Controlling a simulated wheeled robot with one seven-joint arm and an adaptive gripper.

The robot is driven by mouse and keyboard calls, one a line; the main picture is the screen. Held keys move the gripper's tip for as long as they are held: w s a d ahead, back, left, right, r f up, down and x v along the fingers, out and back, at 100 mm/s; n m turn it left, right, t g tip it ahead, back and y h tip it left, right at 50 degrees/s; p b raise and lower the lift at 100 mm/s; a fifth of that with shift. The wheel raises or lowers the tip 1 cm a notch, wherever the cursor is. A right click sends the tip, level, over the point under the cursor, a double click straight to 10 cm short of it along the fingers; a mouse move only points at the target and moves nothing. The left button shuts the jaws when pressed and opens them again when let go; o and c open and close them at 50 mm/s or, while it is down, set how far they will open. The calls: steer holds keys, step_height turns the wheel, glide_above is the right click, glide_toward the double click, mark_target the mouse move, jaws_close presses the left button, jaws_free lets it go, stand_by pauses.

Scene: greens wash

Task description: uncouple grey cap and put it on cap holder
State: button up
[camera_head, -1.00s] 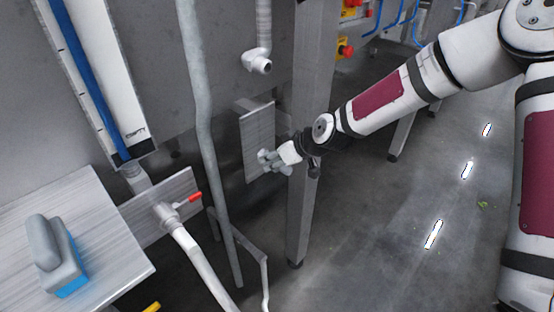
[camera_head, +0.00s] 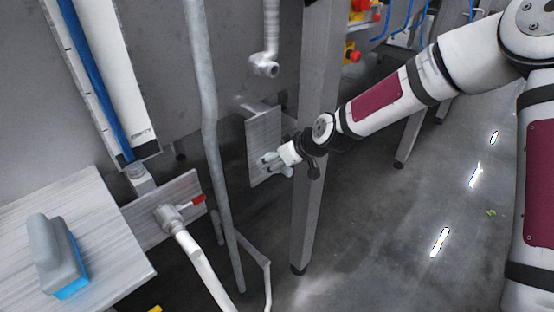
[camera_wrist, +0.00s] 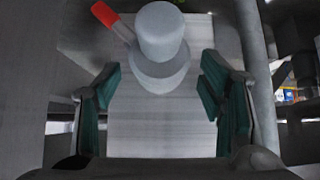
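My gripper (camera_head: 268,163) is at a small upright brushed-metal plate (camera_head: 264,135) in the head view. In the wrist view its two teal-padded fingers (camera_wrist: 160,105) stand wide apart. A pale grey stepped cylinder (camera_wrist: 162,45) projects in front of the brushed plate (camera_wrist: 160,125) there, beyond and between the fingers. Neither finger visibly touches it. I cannot tell whether this cylinder is the grey cap, the cap holder or a fitting. A red handle (camera_wrist: 104,14) shows behind it at upper left. In the head view my gripper hides whatever is on the small plate.
A grey vertical pipe (camera_head: 210,120) stands left of my gripper, and a steel leg (camera_head: 312,150) is close on its right. A red-handled valve (camera_head: 175,216) with a white hose is lower left. A grey-and-blue brush (camera_head: 55,257) lies on a metal shelf (camera_head: 110,265).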

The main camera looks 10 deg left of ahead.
steer(key=shift+d, duration=0.1)
steer(key=s+d+r+m+g+h+p, duration=0.1)
steer(key=s+d+r+m+h+p, duration=0.5)
steer(key=s+d+r, duration=1.3)
steer(key=s+d+r+m+p, duration=0.1)
steer(key=s+d+r, duration=0.2)
steer(key=s, duration=0.4)
steer(key=s+d+r+m+p, duration=0.1)
steer(key=s+d+r+m, duration=0.1)
steer(key=s, duration=0.5)
steer(key=s+d+r+m+h+p, duration=0.1)
steer(key=s+d+r, duration=0.3)
steer(key=s, duration=0.3)
steer(key=shift+s+r, duration=0.25)
steer(key=shift+r, duration=0.3)
